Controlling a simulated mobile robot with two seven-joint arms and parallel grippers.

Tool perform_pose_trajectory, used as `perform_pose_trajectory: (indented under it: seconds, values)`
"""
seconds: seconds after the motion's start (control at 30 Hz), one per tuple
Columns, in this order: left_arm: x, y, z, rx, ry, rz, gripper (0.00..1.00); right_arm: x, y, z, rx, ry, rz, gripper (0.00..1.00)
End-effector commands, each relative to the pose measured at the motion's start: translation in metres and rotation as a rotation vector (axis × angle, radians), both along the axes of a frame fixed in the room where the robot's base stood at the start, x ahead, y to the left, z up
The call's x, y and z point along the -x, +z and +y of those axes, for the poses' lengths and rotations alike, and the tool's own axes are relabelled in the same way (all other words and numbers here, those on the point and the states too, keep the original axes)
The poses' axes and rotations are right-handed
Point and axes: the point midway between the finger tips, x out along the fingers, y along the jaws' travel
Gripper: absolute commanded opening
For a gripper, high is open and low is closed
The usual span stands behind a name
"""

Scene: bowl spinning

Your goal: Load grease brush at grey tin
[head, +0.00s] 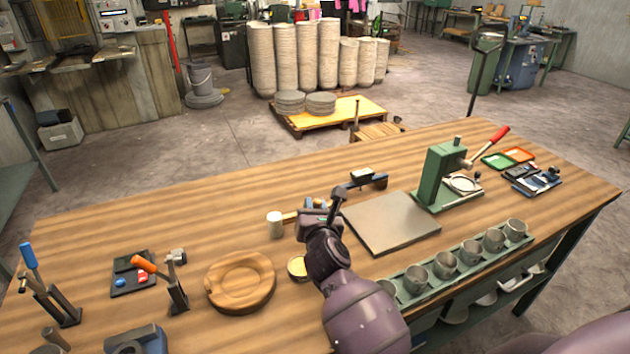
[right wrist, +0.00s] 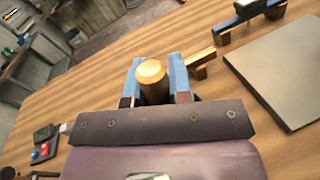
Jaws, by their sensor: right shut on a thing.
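My right gripper (head: 316,204) is over the middle of the table, and its blue fingers also show in the right wrist view (right wrist: 151,80). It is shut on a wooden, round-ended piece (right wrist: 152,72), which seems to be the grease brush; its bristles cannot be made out. In the head view a pale cylinder (head: 275,224) with a wooden handle shows just left of the gripper. A small tin (head: 297,267) with a yellowish inside, seemingly the grey tin, stands nearer the front, partly hidden by my right arm. My left gripper is not in view.
A round wooden board (head: 240,281) lies left of the tin. A grey plate (head: 390,222) and a green press (head: 446,175) stand to the right. A green tray of several cups (head: 444,265) lines the front edge. Tool stands (head: 176,284) are at left. The back left tabletop is clear.

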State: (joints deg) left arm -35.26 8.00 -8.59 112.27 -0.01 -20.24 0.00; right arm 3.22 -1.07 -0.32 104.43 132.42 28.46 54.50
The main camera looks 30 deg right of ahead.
Motion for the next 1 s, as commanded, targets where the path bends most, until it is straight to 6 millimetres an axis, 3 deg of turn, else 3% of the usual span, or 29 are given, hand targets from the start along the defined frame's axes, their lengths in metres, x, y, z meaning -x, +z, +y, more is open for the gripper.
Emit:
perform_pose_trajectory:
  seconds: [0.13, 0.57, 1.0]
  values:
    - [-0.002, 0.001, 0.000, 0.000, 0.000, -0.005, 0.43, 0.008, -0.009, 0.014, -0.070, 0.009, -0.007, 0.00]
    - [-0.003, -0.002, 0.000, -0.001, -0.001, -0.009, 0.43, 0.006, -0.006, 0.014, -0.160, 0.021, -0.011, 0.00]
    - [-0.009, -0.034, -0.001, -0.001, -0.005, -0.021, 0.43, 0.006, -0.045, 0.014, -0.158, 0.021, -0.009, 0.00]
